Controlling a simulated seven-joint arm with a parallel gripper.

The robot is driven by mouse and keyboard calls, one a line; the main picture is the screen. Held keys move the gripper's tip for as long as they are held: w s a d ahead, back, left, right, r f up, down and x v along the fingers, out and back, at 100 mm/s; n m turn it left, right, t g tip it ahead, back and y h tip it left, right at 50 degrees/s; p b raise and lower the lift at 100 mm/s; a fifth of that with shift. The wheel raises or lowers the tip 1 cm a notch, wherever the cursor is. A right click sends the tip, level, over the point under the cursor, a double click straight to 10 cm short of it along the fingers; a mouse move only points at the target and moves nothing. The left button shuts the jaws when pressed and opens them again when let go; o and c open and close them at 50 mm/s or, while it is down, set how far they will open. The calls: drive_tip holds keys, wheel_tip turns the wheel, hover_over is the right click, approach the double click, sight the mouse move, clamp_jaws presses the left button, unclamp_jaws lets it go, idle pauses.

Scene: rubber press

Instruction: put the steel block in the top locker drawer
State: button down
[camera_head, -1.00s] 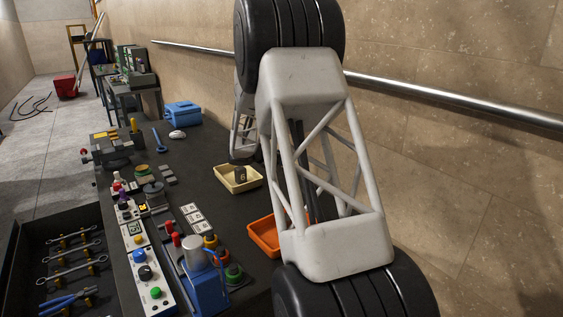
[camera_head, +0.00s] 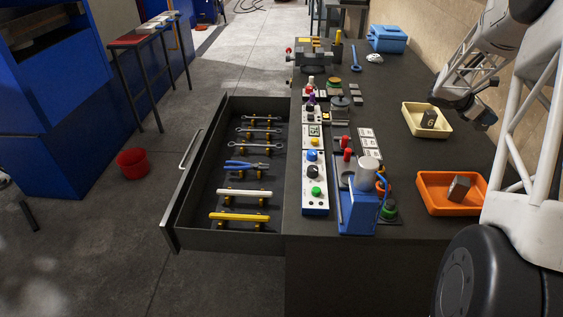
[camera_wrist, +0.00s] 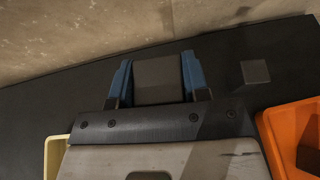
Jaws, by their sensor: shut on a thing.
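My gripper (camera_wrist: 156,82) is shut on a plain grey block (camera_wrist: 158,76), which sits between its blue fingers in the wrist view; I take it for the steel block. In the head view my gripper (camera_head: 482,118) is at the upper right, over the bench behind the yellow tray, and the held block is hard to make out there. An open drawer (camera_head: 262,242) stands out from the bench's left side, holding wrenches, pliers and a white and a yellow bar on pegs. I cannot tell whether it is the locker drawer.
A yellow tray (camera_head: 413,132) holds a dark marked block. An orange tray (camera_head: 430,206) holds a grey block. A blue press (camera_head: 355,212) and a white control panel (camera_head: 315,204) stand between trays and drawer. A red bucket (camera_head: 132,162) is on the floor. A wall borders the right.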

wheel_tip(320, 180, up, 5)
drive_tip(key=shift+f, duration=0.2)
drive_tip(key=w+a+n+t, duration=0.1)
drive_tip(key=a+n+t, duration=0.15)
drive_tip(key=a, duration=1.85)
drive_tip(key=w+a+n+t, duration=0.2)
drive_tip(key=a+t, duration=0.1)
drive_tip(key=a, duration=1.8)
drive_tip(key=s+a+n+t+y, duration=0.1)
drive_tip(key=s+a+n+t, duration=0.1)
drive_tip(key=s+a, duration=0.75)
drive_tip(key=s+a+n+t+y, duration=0.2)
drive_tip(key=s+a, duration=0.2)
drive_tip(key=a, duration=1.1)
drive_tip(key=s+a+n+t+y, duration=0.15)
drive_tip(key=s+a, duration=0.45)
drive_tip(key=a, duration=0.6)
wheel_tip(320, 180, down, 19)
drive_tip(key=shift+r, duration=0.15)
drive_tip(key=shift+h, duration=0.35)
wheel_tip(320, 180, down, 6)
